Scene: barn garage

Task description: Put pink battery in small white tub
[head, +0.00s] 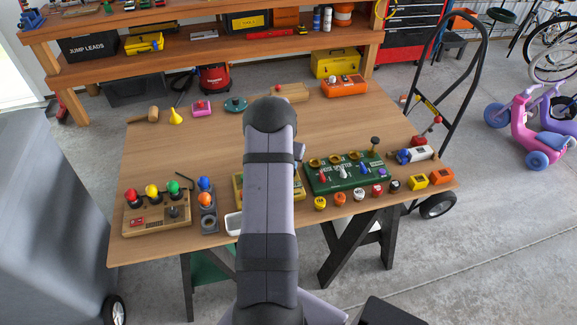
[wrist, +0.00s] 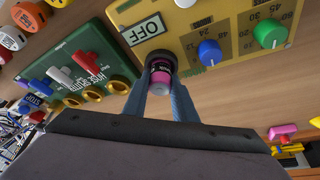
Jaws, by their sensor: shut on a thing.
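The pink battery (wrist: 161,77) is between the two fingers of my gripper (wrist: 164,100), which is shut on it. The battery's far end meets a dark round ring at the edge of the yellow panel (wrist: 222,25) beside the OFF label; I cannot tell whether it sits inside the ring. The small white tub (head: 233,223) is near the table's front edge, just left of my arm, which partly hides it. In the head view my arm hides the gripper and battery.
A green panel with switches (head: 345,175) is right of my arm, with several round colored items in front. A wooden box with colored knobs (head: 150,215) and a grey two-knob block (head: 208,222) stand left of the tub. The table's left middle is clear.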

